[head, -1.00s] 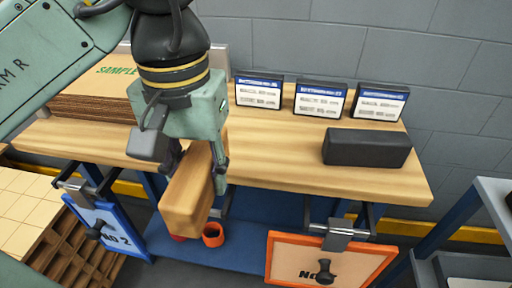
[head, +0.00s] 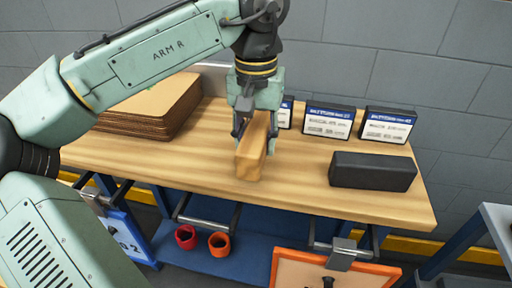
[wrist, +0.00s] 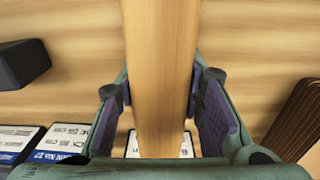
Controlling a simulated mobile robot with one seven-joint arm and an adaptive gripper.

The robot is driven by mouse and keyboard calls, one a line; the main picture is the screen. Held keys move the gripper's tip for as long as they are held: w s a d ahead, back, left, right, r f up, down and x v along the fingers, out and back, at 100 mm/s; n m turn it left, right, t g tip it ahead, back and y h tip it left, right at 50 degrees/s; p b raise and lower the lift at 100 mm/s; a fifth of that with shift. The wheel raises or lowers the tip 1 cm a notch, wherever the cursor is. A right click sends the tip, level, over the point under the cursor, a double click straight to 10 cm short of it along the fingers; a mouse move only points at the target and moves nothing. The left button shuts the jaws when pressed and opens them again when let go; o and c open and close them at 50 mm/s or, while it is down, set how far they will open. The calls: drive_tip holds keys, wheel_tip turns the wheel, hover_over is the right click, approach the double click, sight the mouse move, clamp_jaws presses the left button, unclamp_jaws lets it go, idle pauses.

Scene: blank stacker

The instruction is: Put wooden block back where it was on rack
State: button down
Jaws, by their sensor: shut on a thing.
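The wooden block (head: 252,148) is a light brown bar, held in my gripper (head: 256,138) over the middle of the wooden rack top (head: 310,190). In the wrist view the block (wrist: 160,70) runs lengthwise between the two fingers, and both pads press its sides. In the head view I cannot tell whether its lower end touches the rack top. A black block (head: 372,171) lies on the rack top to the right of my gripper.
Several labelled cards (head: 328,120) stand along the back edge, one partly behind my gripper. A stack of brown sheets (head: 150,115) lies at the left. Red (head: 186,237) and orange (head: 219,244) cups sit on the blue lower shelf (head: 255,245). The rack's front middle is clear.

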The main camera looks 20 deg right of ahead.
drive_tip(key=shift+f, duration=1.55)
drive_tip(key=shift+f, duration=0.15)
drive_tip(key=c, duration=1.1)
unclamp_jaws()
